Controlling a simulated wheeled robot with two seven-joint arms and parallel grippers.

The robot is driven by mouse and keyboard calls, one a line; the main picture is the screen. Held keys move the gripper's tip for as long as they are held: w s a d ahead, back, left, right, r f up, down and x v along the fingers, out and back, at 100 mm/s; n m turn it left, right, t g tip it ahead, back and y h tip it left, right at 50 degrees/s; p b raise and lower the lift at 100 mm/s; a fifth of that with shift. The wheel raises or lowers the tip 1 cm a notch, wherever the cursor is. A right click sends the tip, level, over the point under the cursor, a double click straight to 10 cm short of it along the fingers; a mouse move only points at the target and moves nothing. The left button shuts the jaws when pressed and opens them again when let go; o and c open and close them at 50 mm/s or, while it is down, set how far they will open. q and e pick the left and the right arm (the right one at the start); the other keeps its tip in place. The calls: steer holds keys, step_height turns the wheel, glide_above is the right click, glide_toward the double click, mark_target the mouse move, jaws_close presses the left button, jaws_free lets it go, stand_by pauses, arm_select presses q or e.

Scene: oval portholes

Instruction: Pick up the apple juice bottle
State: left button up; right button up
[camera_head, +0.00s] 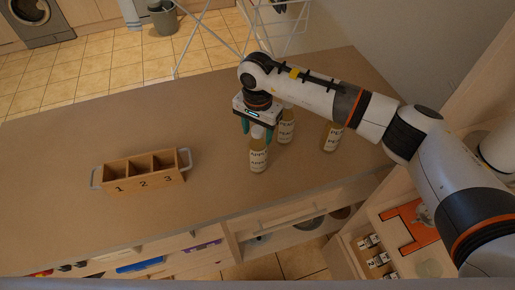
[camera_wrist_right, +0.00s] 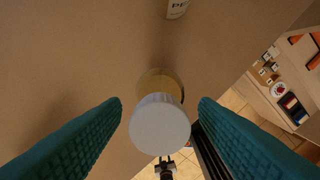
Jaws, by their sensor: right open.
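The apple juice bottle (camera_head: 258,160) stands upright near the table's front edge, with a label that seems to begin "APPL". My right gripper (camera_head: 257,130) is above it, pointing down, with its teal fingers apart around the bottle's top. In the right wrist view, the bottle's white cap (camera_wrist_right: 160,124) sits between the open fingers of the gripper (camera_wrist_right: 160,120), with a gap on each side. The bottle's body is mostly hidden below the cap there. My left gripper is not in view.
Two similar bottles stand close by: one (camera_head: 286,128) just behind to the right, and another (camera_head: 331,138) further right under my arm. A wooden box (camera_head: 142,187) with numbered compartments stands left on the table (camera_head: 60,150). The table's left side is clear.

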jaws_close()
stand_by(0.3)
steer(key=shift+w, duration=0.1)
